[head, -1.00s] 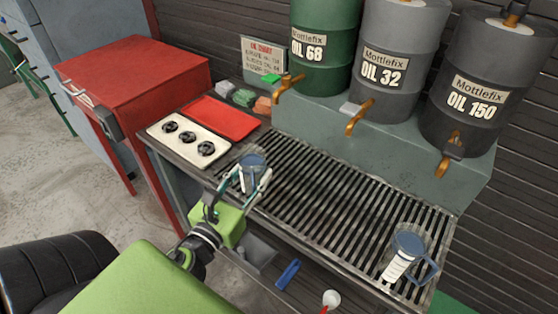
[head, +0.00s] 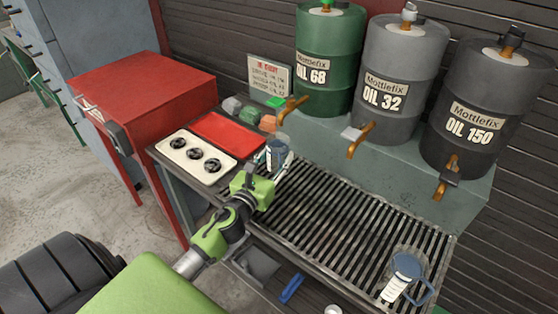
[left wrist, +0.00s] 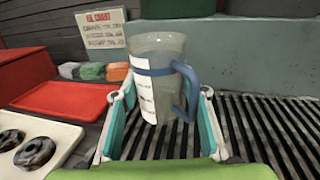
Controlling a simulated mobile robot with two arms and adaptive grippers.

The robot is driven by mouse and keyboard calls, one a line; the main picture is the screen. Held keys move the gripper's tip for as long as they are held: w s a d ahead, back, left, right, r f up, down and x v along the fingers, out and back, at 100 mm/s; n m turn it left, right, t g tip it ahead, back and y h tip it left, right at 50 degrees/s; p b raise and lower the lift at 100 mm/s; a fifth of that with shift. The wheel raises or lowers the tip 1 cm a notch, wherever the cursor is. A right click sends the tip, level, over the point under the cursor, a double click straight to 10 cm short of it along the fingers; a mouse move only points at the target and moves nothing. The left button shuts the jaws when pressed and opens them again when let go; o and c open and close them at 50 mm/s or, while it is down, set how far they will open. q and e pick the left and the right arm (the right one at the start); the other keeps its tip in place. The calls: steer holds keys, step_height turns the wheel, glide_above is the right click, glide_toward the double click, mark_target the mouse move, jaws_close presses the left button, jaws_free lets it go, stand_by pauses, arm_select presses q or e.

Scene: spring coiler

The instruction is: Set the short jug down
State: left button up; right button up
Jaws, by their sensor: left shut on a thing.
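My left gripper (head: 272,168) is shut on the short jug (head: 275,150), a clear jug with a blue band, blue handle and white label. The left wrist view shows the jug (left wrist: 157,62) upright between the two teal-lined fingers, its handle to the right. The jug is over the back left end of the slatted grate (head: 345,215), near the red tray. I cannot tell whether its base touches the slats. A second jug (head: 407,266) with a blue handle and white scale stands at the grate's front right. My right gripper is not in view.
A red tray (head: 228,134) and a white tray with black rings (head: 172,150) lie left of the grate. Green (head: 330,85), grey (head: 385,100) and black (head: 465,135) oil drums with brass taps stand behind. The grate's middle is clear.

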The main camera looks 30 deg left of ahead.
arm_select(q)
steer(key=shift+w+a, duration=0.1)
steer(key=shift+w, duration=0.7)
steer(key=shift+f, duration=0.1)
step_height(320, 180, down, 4)
steer(key=b, duration=0.3)
steer(key=shift+r+b, duration=0.25)
steer(key=shift+b, duration=0.05)
steer(key=shift+r, duration=0.1)
